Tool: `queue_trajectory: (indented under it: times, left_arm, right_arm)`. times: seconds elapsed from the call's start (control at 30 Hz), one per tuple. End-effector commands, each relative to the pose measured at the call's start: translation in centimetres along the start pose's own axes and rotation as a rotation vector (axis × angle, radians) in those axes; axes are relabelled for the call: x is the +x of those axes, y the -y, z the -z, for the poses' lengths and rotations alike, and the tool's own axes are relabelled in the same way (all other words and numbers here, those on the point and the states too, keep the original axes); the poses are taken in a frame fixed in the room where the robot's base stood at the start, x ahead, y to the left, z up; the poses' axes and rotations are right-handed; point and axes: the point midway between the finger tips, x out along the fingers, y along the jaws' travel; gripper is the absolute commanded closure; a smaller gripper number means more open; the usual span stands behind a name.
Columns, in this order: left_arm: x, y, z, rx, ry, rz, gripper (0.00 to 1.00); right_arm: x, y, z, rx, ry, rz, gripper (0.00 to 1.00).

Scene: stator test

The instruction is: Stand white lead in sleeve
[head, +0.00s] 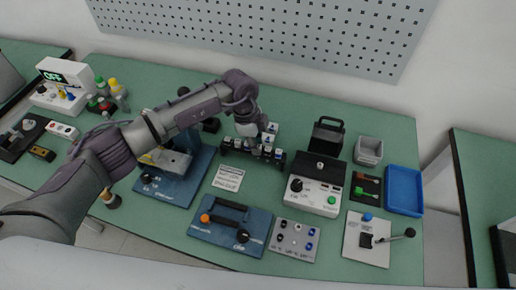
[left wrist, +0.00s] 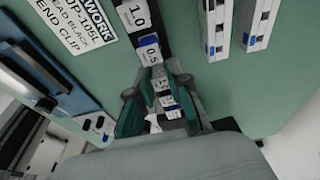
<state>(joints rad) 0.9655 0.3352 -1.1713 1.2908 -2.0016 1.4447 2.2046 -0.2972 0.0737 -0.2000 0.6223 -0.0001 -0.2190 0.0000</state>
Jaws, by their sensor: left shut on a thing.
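My left gripper (head: 248,121) is over the black rack (head: 238,151) at the back middle of the bench, and its fingers are partly hidden by my arm. The rack holds several small white blocks with blue marks. In the left wrist view my gripper (left wrist: 158,88) is shut on a small white labelled piece (left wrist: 166,101) between its green pads; I cannot tell for sure that it is the white lead. Beyond the fingertips are white blocks marked 0.5 (left wrist: 150,53) and 1.0 (left wrist: 134,14). I cannot make out which part is the sleeve. My right gripper is out of view.
A printed card (head: 228,178) lies in front of the rack. A blue board with a black handle (head: 230,224), a grey panel with knobs (head: 294,240) and a white tester (head: 316,187) stand nearby. A blue tray (head: 404,204) is at the right. Bare bench shows behind the rack.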

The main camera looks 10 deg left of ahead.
Motion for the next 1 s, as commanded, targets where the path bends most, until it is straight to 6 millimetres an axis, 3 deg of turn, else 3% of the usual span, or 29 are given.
queue_trajectory:
  times: [1.0]
  left_arm:
    - [-5.5,0.0,1.2,0.001,-0.002,0.000,1.00]
  right_arm:
    - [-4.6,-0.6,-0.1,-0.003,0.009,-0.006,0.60]
